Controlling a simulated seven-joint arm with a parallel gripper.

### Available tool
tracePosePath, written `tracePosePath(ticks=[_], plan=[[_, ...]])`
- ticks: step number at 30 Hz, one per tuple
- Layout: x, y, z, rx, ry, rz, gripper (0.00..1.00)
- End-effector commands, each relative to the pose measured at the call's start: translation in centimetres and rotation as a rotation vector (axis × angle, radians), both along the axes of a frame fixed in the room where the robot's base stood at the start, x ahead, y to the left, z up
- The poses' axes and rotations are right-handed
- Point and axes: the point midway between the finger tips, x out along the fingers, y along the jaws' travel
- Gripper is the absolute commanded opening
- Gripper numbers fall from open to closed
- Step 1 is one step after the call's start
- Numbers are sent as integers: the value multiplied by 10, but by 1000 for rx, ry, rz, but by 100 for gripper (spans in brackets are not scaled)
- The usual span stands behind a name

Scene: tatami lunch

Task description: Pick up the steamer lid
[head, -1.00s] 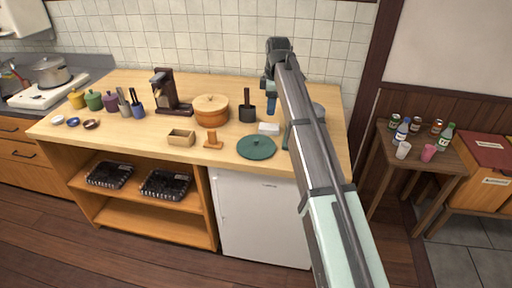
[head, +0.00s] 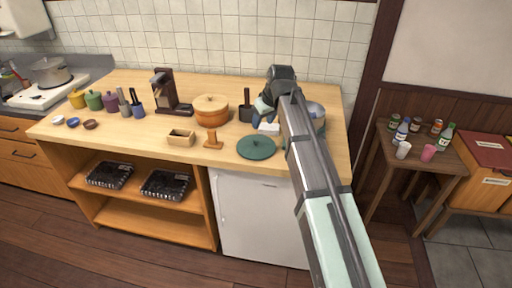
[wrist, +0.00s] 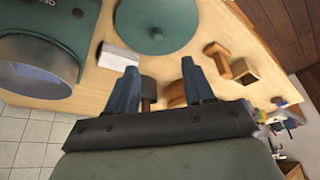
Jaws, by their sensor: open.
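A round dark green lid (head: 256,148) with a small knob lies flat near the counter's front edge. It also shows at the top of the wrist view (wrist: 175,22). A green pot with a grey open top (wrist: 35,75) fills the left of the wrist view and matches the lid's colour; in the head view my arm partly hides it (head: 318,113).
A white block (wrist: 118,56) lies between the green pot and lid. A dark holder (head: 247,114) stands near my gripper. A wooden stand (head: 213,141) and a small open box (head: 181,138) are left of the lid. A coffee machine (head: 170,95) stands at the back.

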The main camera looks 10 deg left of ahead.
Motion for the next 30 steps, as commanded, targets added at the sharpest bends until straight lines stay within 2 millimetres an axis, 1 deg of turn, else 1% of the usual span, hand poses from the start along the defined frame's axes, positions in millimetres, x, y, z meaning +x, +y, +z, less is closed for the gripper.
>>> tracePosePath(ticks=[1,6,9,12,19,22,30], plan=[[2,3,-10,-2,3,1,52],[10,10,-34,-2,2,2,52],[13,13,-45,-1,2,2,52],[16,15,-53,-2,1,3,52],[18,17,-60,-2,0,3,52],[19,19,-66,-2,1,3,52],[29,27,-97,-3,2,4,52]])
